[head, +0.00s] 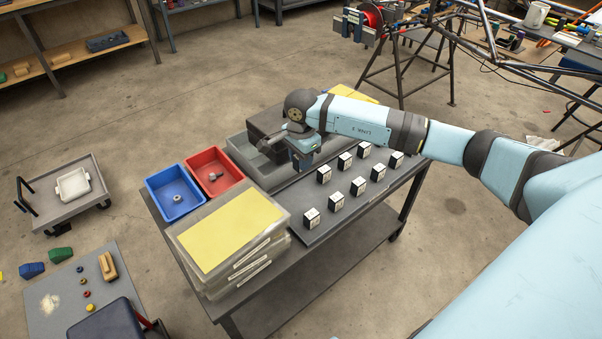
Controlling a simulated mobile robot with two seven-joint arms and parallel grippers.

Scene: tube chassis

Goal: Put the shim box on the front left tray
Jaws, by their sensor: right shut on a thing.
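Several small black boxes with white labelled faces, such as this shim box (311,218), stand in two rows on a dark mat on the cart. My right gripper (302,165) points down over the mat's back left part, by the end of the back row. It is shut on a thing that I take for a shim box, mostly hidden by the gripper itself. A stack of clear trays with a yellow top surface, the front left tray (231,224), is at the cart's front left, below and left of my gripper. Its top is bare. My left gripper is not in view.
A blue bin (174,194) and a red bin (213,172) with small metal parts stand left of the mat. A dark box (266,121) sits behind my right wrist. Another yellow-topped surface (352,93) is at the back.

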